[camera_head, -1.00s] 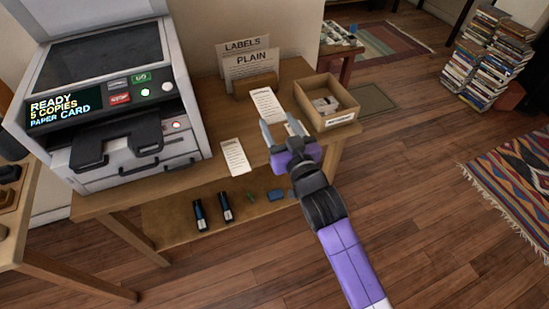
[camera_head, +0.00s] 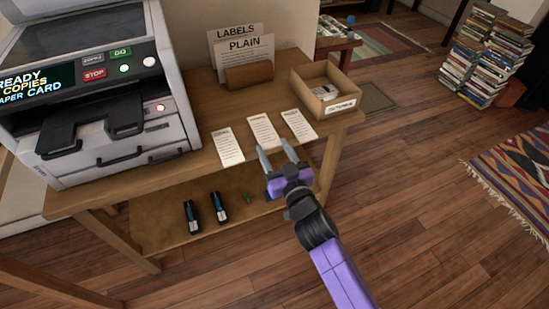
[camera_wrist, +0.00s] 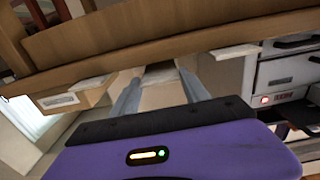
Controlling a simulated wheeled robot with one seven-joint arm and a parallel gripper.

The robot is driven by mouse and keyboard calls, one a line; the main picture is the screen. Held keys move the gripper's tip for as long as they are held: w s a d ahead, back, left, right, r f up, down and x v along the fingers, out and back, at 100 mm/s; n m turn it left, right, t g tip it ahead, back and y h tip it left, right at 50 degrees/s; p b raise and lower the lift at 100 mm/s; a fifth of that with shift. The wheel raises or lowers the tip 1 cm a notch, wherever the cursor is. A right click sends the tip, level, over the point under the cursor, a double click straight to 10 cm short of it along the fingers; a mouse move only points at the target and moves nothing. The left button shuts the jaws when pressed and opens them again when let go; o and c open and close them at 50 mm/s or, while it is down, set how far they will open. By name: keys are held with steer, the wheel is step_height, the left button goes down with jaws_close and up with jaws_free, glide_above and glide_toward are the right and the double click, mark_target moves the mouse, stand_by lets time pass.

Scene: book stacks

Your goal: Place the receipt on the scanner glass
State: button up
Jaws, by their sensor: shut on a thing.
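Three narrow printed paper slips lie near the table's front edge: a left slip (camera_head: 226,146), a middle slip (camera_head: 262,130) and a right slip (camera_head: 299,125). Their headings are too small to read surely, so I cannot tell which is the receipt. My gripper (camera_head: 273,151) is at the front end of the middle slip, its fingers closed on that slip's sides. The wrist view shows a pale surface between the fingers (camera_wrist: 158,92). The copier's dark scanner glass (camera_head: 70,45) is exposed at the left, cut by the frame edge.
The copier's front panel (camera_head: 120,70) and trays stand left of the slips. A holder with LABELS and PLAIN cards (camera_head: 249,75) and an open box (camera_head: 340,108) stand behind. A lower shelf (camera_head: 165,215) holds small items.

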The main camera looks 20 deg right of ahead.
steer(key=shift+f, duration=0.7)
steer(key=shift+f+b, duration=0.25)
steer(key=shift+b, duration=0.15)
steer(key=o, duration=1.3)
steer(key=shift+s+b, duration=0.85)
steer(key=shift+s, duration=3.1)
